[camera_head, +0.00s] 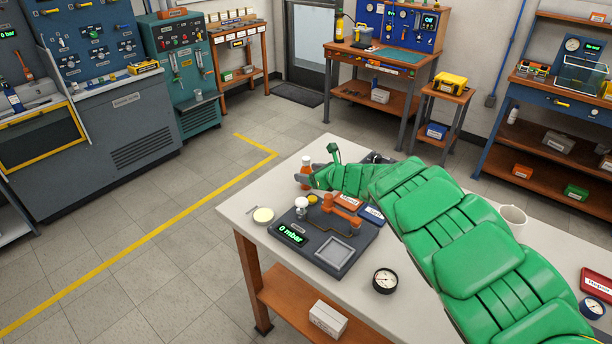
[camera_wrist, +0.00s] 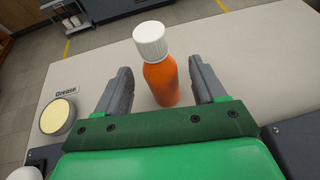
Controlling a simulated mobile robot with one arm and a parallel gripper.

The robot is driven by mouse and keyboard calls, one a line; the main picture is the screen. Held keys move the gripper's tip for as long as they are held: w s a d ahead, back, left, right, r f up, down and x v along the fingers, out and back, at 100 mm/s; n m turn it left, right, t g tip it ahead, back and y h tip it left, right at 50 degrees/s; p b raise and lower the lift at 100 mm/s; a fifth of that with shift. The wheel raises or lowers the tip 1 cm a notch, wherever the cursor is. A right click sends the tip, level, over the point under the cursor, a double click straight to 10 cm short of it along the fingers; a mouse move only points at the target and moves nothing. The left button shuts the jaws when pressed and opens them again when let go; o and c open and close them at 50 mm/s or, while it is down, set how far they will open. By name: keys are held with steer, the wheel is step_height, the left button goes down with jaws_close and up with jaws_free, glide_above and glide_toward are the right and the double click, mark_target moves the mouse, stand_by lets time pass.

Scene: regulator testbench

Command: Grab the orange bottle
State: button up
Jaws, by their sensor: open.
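The orange bottle (camera_wrist: 161,82) with a white ribbed cap stands upright on the white table in the wrist view. It is between the two grey fingers of my gripper (camera_wrist: 162,88), with a visible gap to each finger. The fingers are open and hold nothing. In the head view the bottle (camera_head: 306,172) shows at the table's far edge, partly hidden by my gripper (camera_head: 306,178). My green arm reaches over the table from the right.
A dark testbench unit (camera_head: 327,236) with a "0 mbar" display stands nearby on the table (camera_head: 357,322). A grease tin (camera_wrist: 57,116) lies left of the gripper. A gauge (camera_head: 385,281), a white mug (camera_head: 512,218) and a red tray (camera_head: 597,283) are further right.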

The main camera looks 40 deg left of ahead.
mark_target(302, 172)
steer(key=shift+x, duration=1.9)
steer(key=c, duration=1.1)
